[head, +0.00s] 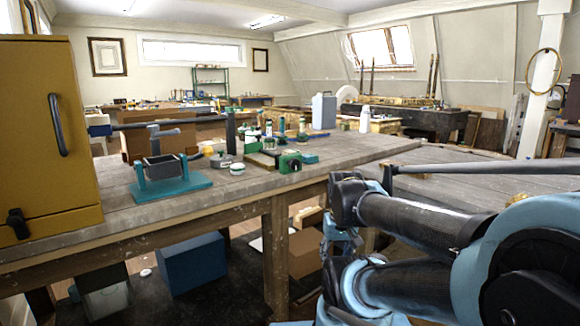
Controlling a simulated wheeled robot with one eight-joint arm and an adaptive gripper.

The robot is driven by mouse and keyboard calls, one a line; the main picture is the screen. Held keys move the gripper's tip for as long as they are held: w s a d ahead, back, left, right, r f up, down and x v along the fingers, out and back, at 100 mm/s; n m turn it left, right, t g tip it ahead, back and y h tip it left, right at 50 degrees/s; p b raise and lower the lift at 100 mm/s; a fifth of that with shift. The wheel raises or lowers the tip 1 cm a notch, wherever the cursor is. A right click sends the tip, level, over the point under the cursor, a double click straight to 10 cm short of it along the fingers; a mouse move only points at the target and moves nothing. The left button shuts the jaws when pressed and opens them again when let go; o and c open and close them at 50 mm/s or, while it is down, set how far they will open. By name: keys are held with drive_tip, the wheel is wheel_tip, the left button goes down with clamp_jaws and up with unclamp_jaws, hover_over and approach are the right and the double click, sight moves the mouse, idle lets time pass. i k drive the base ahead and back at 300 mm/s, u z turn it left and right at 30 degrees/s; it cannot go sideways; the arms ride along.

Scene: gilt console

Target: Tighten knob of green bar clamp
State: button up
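A green tool body with a round dark knob-like part (290,162) lies on the workbench (340,152), right of the middle of its top. I cannot tell which of these is the green bar clamp, and no clamp knob can be made out with certainty. My arm is folded at the lower right, in front of the bench and apart from these things. My gripper cannot be made out.
A small vise on a teal base (170,188) stands near the bench's front edge. A yellow cabinet (85,120) blocks the left end. Several bottles and tins crowd the bench middle. Under the bench are a blue box (192,262) and a cardboard box (306,250). The right bench top is largely bare.

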sight(295, 164)
drive_tip(key=z, duration=1.15)
drive_tip(key=k, duration=0.75)
drive_tip(key=u, duration=2.15)
